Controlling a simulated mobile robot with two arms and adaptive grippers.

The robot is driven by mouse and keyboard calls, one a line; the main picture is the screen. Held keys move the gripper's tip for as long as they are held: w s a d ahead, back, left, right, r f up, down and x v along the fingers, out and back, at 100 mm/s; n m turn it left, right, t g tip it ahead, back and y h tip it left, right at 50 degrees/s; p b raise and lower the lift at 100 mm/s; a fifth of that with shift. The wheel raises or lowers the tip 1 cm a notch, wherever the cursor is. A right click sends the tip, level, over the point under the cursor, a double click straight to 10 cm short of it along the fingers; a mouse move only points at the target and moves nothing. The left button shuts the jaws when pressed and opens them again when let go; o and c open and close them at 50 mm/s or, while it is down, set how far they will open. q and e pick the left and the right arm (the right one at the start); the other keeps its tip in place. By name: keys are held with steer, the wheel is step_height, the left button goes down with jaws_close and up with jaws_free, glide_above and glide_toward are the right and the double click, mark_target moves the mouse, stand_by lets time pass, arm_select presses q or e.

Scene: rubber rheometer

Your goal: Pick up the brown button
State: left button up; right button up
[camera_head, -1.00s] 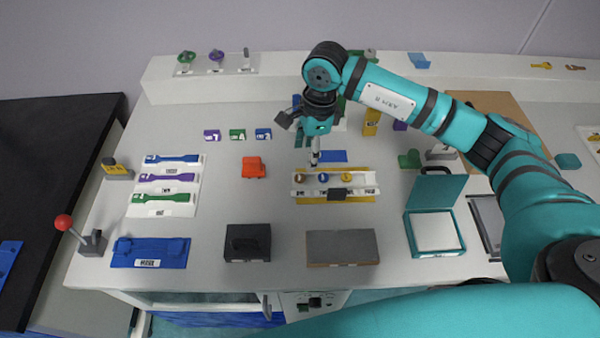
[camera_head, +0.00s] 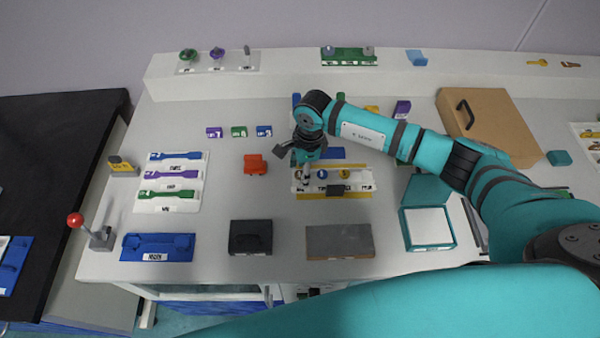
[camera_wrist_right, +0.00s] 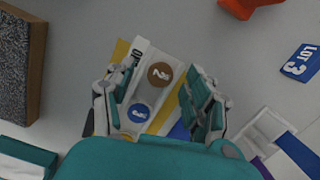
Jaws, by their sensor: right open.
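The brown button (camera_wrist_right: 160,73), a round disc marked 2, lies on a white holder strip (camera_head: 363,179) with yellow edges. A blue button (camera_wrist_right: 139,112) marked 1 lies beside it, and a yellow button (camera_head: 345,174) sits further right in the head view. My right gripper (camera_wrist_right: 160,80) is open and points down over the left end of the strip, its fingers on either side of the brown button in the wrist view. I cannot tell the exact height gap. In the head view the gripper (camera_head: 305,178) mostly hides the brown button. My left gripper is out of view.
An orange-red block (camera_head: 255,164) stands left of the strip. A black box (camera_head: 250,237) and a grey block (camera_head: 339,240) stand in front. A blue plate (camera_head: 334,154) lies behind it. An open teal case (camera_head: 427,227) stands at right. Clear table lies between these things.

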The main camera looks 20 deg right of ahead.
mark_target(299, 174)
steer(key=c, duration=0.9)
steer(key=shift+s+f, duration=0.1)
steer(key=shift+r+b, duration=0.45)
steer(key=shift+r, duration=0.1)
steer(key=shift+w+r+b, duration=0.2)
steer(key=shift+r+b, duration=0.55)
steer(key=shift+r, duration=0.4)
steer(key=s+b, duration=0.1)
steer(key=s, duration=0.4)
steer(key=s+r+b, duration=0.1)
steer(key=s+b, duration=0.1)
steer(key=s, duration=0.3)
steer(key=s+b, duration=0.1)
steer(key=s, duration=0.4)
steer(key=shift+a+r, duration=0.25)
steer(key=shift+a, duration=0.15)
steer(key=shift+s+r, duration=0.15)
steer(key=shift+s, duration=0.45)
